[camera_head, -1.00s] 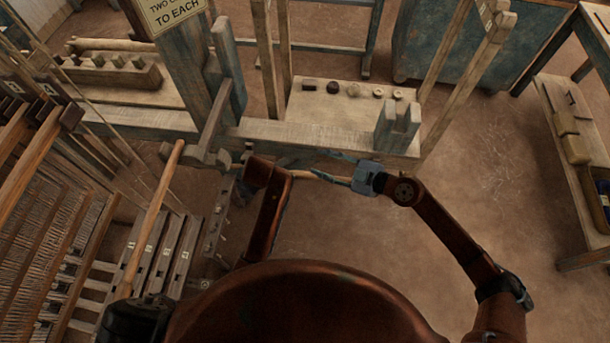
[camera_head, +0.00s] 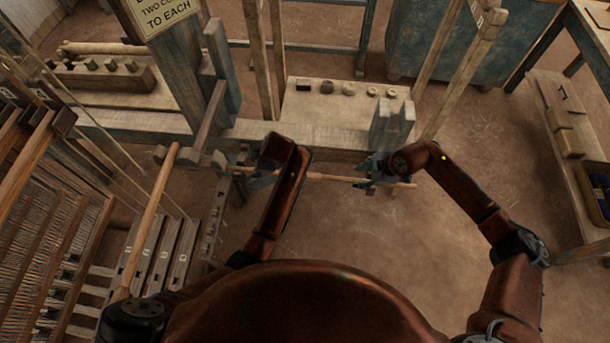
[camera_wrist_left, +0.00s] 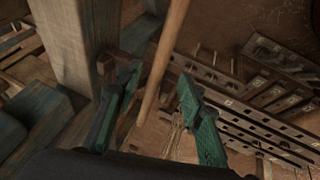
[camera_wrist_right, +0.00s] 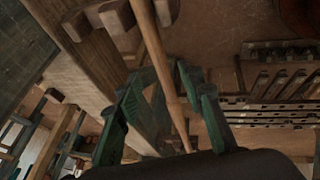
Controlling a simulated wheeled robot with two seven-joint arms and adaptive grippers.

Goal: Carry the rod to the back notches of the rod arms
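A thin pale wooden rod (camera_head: 335,177) lies across the space in front of the pale beam, with its right end past my right gripper. My right gripper (camera_head: 368,172) is at the rod's right part. In the right wrist view its teal fingers stand apart, with the rod (camera_wrist_right: 158,55) running between them. My left gripper (camera_head: 257,168) is near the rod's left part, partly hidden by my arm. In the left wrist view its fingers are spread, with the rod (camera_wrist_left: 166,62) between them. I cannot tell what supports the rod, or make out the rod arms' notches.
The beam (camera_head: 300,135) carries an upright forked block (camera_head: 393,125) just behind my right gripper. A thick post (camera_head: 183,70) stands behind left. A slanted pole (camera_head: 148,222) and treadles (camera_head: 165,255) are at the left. Open floor (camera_head: 400,260) lies to the right.

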